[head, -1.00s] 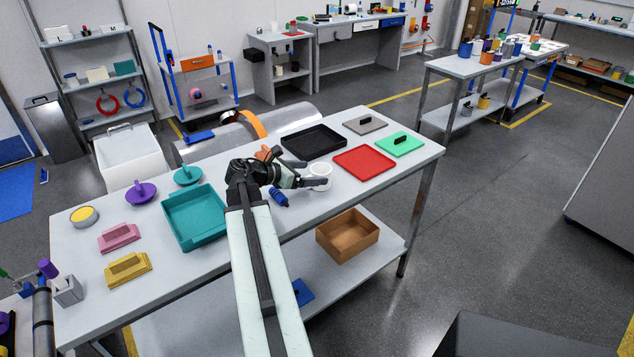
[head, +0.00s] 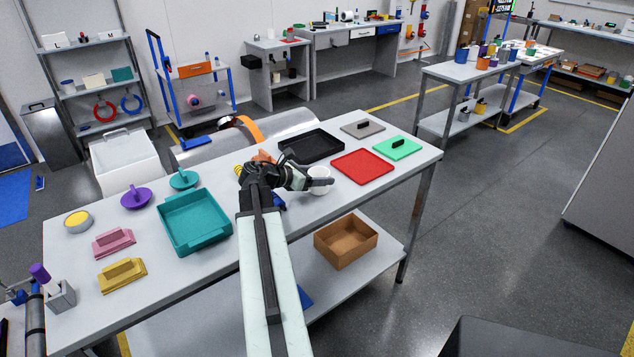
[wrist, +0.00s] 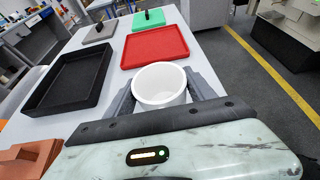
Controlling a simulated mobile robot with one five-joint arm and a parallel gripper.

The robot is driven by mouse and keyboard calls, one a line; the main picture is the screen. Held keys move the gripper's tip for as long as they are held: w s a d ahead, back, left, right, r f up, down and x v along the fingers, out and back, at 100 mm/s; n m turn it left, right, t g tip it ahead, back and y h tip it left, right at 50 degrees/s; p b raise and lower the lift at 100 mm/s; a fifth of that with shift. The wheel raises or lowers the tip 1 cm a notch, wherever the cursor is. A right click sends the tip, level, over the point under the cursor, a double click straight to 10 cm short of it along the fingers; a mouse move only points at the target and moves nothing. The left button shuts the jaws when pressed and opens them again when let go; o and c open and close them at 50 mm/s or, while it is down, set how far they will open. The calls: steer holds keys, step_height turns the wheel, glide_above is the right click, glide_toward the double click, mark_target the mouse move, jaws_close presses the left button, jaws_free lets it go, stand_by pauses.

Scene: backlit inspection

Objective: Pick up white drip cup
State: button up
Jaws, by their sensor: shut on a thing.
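The white drip cup (wrist: 160,84) stands upright between the two grey fingers of my gripper (wrist: 163,100) in the wrist view. My gripper is shut on it, one finger on each side. In the head view the cup (head: 319,180) is at the end of my gripper (head: 316,182), over the table between the black tray and the front edge. I cannot tell whether the cup's bottom touches the table. Its lower part is hidden by my gripper in the wrist view.
A red tray (head: 362,166) lies just beyond the cup to the right, with a black tray (head: 311,146) behind it. A teal tray (head: 194,222) is left of my arm. Grey (head: 363,127) and green (head: 397,148) lids lie at the back right. A brown box (head: 346,240) stands on the lower shelf.

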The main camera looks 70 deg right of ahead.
step_height(320, 180, up, 10)
steer(key=p, duration=1)
